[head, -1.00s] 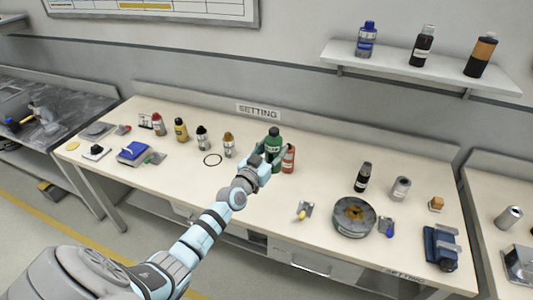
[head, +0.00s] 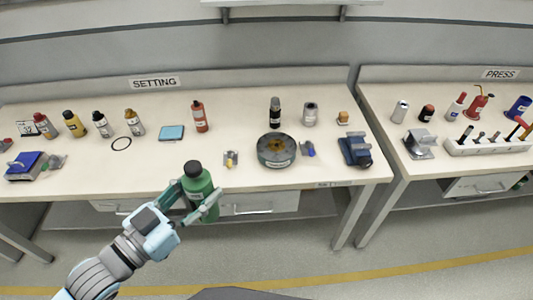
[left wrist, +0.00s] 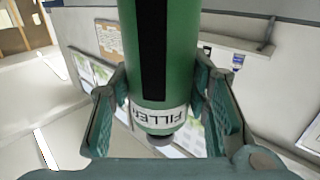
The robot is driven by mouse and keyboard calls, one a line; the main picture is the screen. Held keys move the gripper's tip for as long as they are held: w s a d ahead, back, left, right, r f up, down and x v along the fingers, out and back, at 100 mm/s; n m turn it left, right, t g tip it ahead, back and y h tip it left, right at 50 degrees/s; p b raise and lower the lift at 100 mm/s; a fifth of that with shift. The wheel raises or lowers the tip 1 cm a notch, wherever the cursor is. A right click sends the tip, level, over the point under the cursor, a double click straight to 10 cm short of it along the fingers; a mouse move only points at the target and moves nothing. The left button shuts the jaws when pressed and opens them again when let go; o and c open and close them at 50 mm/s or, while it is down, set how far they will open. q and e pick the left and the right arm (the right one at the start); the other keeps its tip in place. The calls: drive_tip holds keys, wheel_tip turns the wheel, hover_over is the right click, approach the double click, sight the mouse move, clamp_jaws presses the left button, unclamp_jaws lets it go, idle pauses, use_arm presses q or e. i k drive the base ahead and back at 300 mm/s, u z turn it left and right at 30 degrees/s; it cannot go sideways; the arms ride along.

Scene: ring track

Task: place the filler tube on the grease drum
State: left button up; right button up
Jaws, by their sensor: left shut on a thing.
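The filler tube (head: 199,194) is a green bottle with a dark cap, upright in the head view in front of the bench's front edge. My left gripper (head: 194,199) is shut around it. In the left wrist view the filler tube (left wrist: 166,60) fills the space between the fingers, and its white label reads FILLER. A low, round grey drum with a brown-gold top, apparently the grease drum (head: 276,162), sits on the bench to the right of the gripper and farther back. My right gripper is not in view.
Near the drum are a yellow-tipped part (head: 230,159), a blue-tipped part (head: 308,149), a dark bottle (head: 275,111) and a blue vise-like block (head: 355,149). A blue square pad (head: 172,133) and a red bottle (head: 199,117) stand left of it. A second bench (head: 440,170) is at right.

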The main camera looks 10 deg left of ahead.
sight(276, 145)
drive_tip(key=u, duration=0.15)
drive_tip(key=k, duration=0.2)
drive_tip(key=z, duration=1)
drive_tip(key=i, duration=0.55)
drive_tip(key=u, duration=0.1)
